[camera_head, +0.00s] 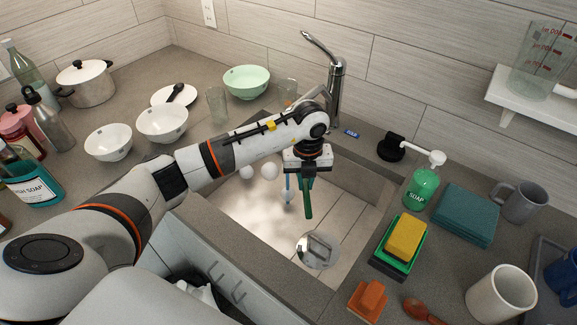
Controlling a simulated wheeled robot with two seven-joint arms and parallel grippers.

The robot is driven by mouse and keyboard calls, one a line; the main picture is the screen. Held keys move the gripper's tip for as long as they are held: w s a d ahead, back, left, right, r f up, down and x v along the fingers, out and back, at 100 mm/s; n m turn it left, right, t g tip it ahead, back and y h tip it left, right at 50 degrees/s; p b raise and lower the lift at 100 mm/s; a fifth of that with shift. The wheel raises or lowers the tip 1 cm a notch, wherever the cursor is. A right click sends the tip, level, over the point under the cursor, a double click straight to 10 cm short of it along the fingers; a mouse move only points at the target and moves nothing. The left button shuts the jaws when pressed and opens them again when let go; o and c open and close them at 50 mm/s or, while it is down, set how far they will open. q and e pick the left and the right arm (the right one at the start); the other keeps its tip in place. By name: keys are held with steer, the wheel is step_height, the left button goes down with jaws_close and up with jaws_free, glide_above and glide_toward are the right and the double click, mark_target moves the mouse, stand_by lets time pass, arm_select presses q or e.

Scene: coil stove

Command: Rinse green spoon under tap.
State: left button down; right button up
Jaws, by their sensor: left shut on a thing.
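My left gripper (307,183) points down over the sink and is shut on the green spoon (308,205), which hangs below the fingers. The spoon's upper part is hidden by the gripper. The metal tap (337,88) stands at the sink's back edge, behind my left wrist. My forearm hides part of the tap, and I cannot tell whether water runs. The spoon appears in front of the tap, above the sink (345,215) floor. My right gripper does not show.
In the sink are several pale round items (269,171) and a round metal piece (318,250). A soap bottle (422,187), a yellow sponge (406,238) and mugs (500,294) crowd the right counter. Bowls (162,122) and a pot (86,84) stand left.

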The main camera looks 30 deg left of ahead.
arm_select(q)
steer(key=s+d+r+p, duration=0.3)
steer(key=d+r+p, duration=0.1)
stand_by(0.7)
steer(key=shift+s, duration=0.1)
stand_by(0.5)
